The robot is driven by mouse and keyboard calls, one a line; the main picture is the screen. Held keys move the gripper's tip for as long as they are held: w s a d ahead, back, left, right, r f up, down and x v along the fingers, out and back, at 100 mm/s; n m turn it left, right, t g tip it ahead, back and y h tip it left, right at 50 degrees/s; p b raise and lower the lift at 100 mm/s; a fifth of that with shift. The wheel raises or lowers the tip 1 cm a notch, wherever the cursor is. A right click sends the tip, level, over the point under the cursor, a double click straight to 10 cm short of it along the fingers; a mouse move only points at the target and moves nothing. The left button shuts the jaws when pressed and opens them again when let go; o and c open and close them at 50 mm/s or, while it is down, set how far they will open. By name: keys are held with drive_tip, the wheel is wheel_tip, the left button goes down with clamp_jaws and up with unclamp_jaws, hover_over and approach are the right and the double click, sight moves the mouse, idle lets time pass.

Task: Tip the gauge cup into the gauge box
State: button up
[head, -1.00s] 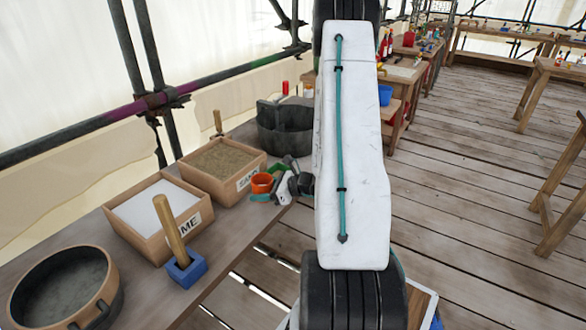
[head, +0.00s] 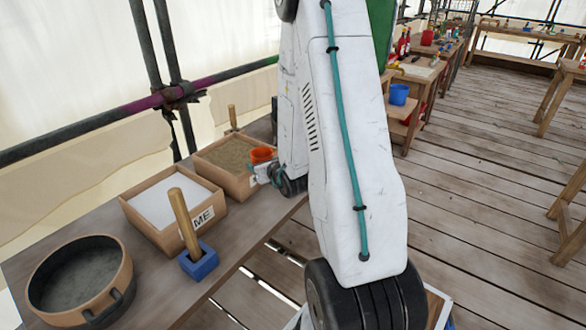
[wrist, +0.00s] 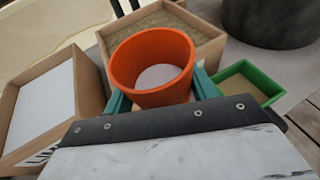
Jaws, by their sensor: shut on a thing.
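The orange gauge cup (head: 262,155) is held by my gripper (head: 264,174) near the front right corner of the sand box. In the wrist view the cup (wrist: 152,62) sits between the teal fingers of my gripper (wrist: 160,92), which are shut on it. It looks roughly upright, and a pale white round patch shows inside at the bottom. The green gauge box (wrist: 243,82) stands to the right of the cup in the wrist view, with a tan inside. My arm hides the gauge box in the head view.
A sand box (head: 238,186) and a lime box (head: 150,228) stand on the bench (head: 140,275). A blue block with a wooden handle (head: 199,262) and a round pan (head: 118,282) are nearer. A dark tub (wrist: 268,28) is behind the gauge box.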

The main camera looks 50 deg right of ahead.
drive_tip(key=shift+d+f, duration=0.1)
drive_tip(key=shift+d, duration=0.05)
drive_tip(key=shift+s+d+f+m+y, duration=0.15)
drive_tip(key=shift+d+f+m+y, duration=0.3)
drive_tip(key=shift+m, duration=0.35)
drive_tip(key=shift+s+d+f+m+y, duration=0.1)
drive_tip(key=shift+d+f+m+y, duration=0.2)
drive_tip(key=shift+f, duration=0.25)
drive_tip(key=shift+d+f+m+y, duration=0.15)
drive_tip(key=shift+d+f+m, duration=0.15)
drive_tip(key=shift+f+m, duration=0.15)
drive_tip(key=shift+d+r+m, duration=0.25)
drive_tip(key=shift+d+r, duration=0.05)
drive_tip(key=m+y, duration=0.1)
drive_tip(key=m, duration=0.1)
drive_tip(key=d+r+m+y, duration=0.1)
drive_tip(key=d+m+t+y, duration=0.1)
drive_tip(key=m+y, duration=0.1)
drive_tip(key=shift+s+r+m, duration=0.2)
drive_tip(key=shift+r+m, duration=0.1)
drive_tip(key=shift+d+f+m+y, duration=0.1)
drive_tip(key=shift+f+m+y, duration=0.1)
drive_tip(key=shift+m+y, duration=0.15)
drive_tip(key=shift+s+d+r+m+t+y, duration=0.1)
drive_tip(key=shift+d+r+m+t+y, duration=0.25)
drive_tip(key=shift+d+m, duration=0.35)
idle(0.4)
